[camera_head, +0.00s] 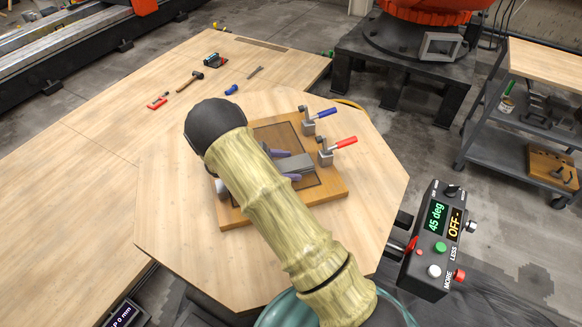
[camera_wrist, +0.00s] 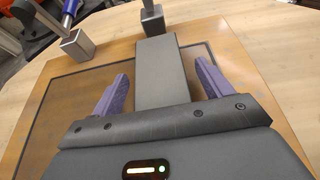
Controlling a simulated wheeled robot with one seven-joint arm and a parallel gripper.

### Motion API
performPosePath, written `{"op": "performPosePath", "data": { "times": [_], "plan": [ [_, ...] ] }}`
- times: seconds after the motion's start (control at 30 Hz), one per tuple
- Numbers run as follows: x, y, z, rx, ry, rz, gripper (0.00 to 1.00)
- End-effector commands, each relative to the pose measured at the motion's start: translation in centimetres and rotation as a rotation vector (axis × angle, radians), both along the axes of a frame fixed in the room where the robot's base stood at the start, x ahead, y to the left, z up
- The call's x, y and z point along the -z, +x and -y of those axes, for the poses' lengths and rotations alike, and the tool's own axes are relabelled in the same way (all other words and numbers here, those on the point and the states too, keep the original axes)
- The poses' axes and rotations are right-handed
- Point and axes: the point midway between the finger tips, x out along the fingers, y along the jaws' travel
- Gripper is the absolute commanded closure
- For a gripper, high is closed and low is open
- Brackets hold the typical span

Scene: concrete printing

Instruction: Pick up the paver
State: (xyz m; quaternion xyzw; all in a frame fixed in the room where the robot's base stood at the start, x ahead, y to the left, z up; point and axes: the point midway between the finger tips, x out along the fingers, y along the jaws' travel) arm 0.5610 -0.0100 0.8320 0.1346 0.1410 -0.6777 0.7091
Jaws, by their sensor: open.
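The paver is a grey rectangular block (camera_wrist: 160,72) lying on a wooden board with a dark inset (camera_wrist: 62,95). In the head view the paver (camera_head: 293,164) is partly hidden behind my arm. My gripper (camera_wrist: 165,85) is open, with one purple finger on each side of the paver's near part. A gap shows between each finger and the paver, wider on the right. In the head view my gripper (camera_head: 286,166) is mostly hidden by my arm, with purple finger parts showing beside the paver.
A blue-handled clamp (camera_head: 318,114) and a red-handled clamp (camera_head: 335,145) stand on the board's right side. The board sits on an octagonal wooden table (camera_head: 180,225). A control box (camera_head: 437,240) is at right. Hand tools, including a hammer (camera_head: 190,80), lie farther back.

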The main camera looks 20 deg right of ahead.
Motion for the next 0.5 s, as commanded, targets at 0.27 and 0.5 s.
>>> {"op": "performPosePath", "data": {
  "times": [0.27,0.5],
  "plan": [
    [-0.01,0.01,-0.03,0.0,0.0,0.0,0.55],
    [-0.13,0.05,0.0,-0.001,-0.002,0.001,0.89]
  ]
}}
